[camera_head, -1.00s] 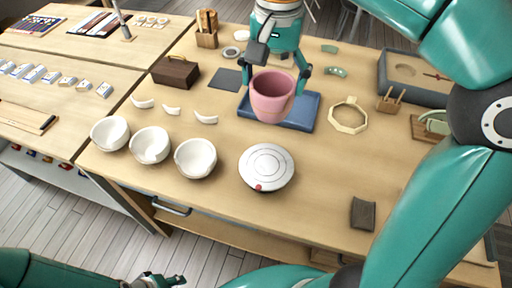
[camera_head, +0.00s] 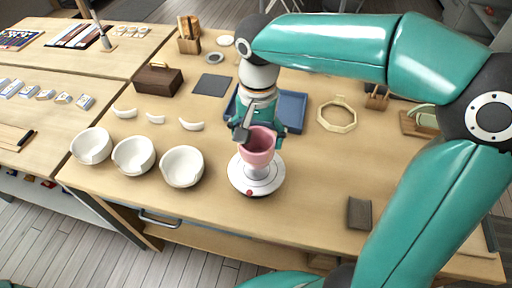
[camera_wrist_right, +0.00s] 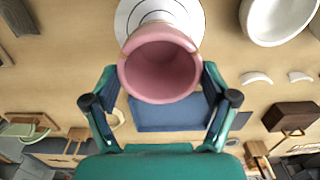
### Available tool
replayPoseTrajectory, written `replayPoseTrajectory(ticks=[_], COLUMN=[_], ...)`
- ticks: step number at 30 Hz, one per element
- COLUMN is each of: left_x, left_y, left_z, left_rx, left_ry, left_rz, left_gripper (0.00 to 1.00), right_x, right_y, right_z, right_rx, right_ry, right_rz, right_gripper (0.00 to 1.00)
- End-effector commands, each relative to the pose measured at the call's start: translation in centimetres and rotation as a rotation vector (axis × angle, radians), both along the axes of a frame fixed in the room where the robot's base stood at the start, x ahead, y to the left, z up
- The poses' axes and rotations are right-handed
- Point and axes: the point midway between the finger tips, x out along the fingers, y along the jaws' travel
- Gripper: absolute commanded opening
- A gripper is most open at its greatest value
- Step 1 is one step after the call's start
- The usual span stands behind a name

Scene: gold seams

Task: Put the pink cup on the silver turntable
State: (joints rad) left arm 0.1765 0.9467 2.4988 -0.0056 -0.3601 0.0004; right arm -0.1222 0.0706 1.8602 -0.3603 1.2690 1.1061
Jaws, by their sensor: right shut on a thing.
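The pink cup (camera_head: 258,148) is upright in my right gripper (camera_head: 259,133), which is shut on it with a finger on either side. The silver turntable (camera_head: 240,181) is a round, pale disc with a red mark at its front edge. The cup is over the turntable, and a pale part shows between them. I cannot tell whether the cup touches the disc. In the right wrist view the cup (camera_wrist_right: 160,72) sits between the fingers, mouth toward the camera, with the turntable (camera_wrist_right: 128,14) partly hidden behind it. My left gripper is out of view.
Several white bowls (camera_head: 182,167) stand left of the turntable, with white shards (camera_head: 190,124) behind them. A blue tray (camera_head: 292,112) lies behind the gripper. An octagonal wooden ring (camera_head: 337,115) and a dark block (camera_head: 359,213) are to the right. The table between is clear.

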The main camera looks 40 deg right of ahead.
Motion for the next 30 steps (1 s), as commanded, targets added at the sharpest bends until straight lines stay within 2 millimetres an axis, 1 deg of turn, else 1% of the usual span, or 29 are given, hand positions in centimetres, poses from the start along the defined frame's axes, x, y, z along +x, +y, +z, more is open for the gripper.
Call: replayPoseTrajectory(ticks=[3,7,9,16,19,20,22,23,30], left_x=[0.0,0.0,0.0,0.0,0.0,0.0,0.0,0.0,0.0], left_y=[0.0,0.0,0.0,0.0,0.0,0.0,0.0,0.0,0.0], left_z=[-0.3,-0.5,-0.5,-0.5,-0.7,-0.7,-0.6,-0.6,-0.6], left_rx=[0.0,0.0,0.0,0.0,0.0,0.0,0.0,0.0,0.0], left_ry=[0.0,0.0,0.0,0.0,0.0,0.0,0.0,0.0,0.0], left_rz=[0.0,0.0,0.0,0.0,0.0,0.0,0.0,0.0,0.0], left_gripper=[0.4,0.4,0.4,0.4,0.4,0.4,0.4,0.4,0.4], right_x=[-0.1,-0.1,-0.1,0.0,0.0,0.0,0.0,0.0,0.0], right_y=[0.0,-0.1,0.0,0.0,0.0,0.0,0.0,0.0,0.0], right_z=[-1.8,-3.5,-3.8,-3.8,-4.1,-4.1,-4.0,-4.0,-4.0], right_rx=[-0.001,-0.002,-0.001,0.0,-0.001,-0.001,-0.001,-0.001,0.0], right_ry=[0.004,0.004,0.002,0.0,0.001,0.001,0.001,0.001,0.001], right_rz=[0.0,0.001,0.001,0.001,0.0,0.001,0.001,0.001,0.001], right_gripper=[0.54,0.54,0.54,0.54,0.54,0.86,0.98,1.0,1.0])
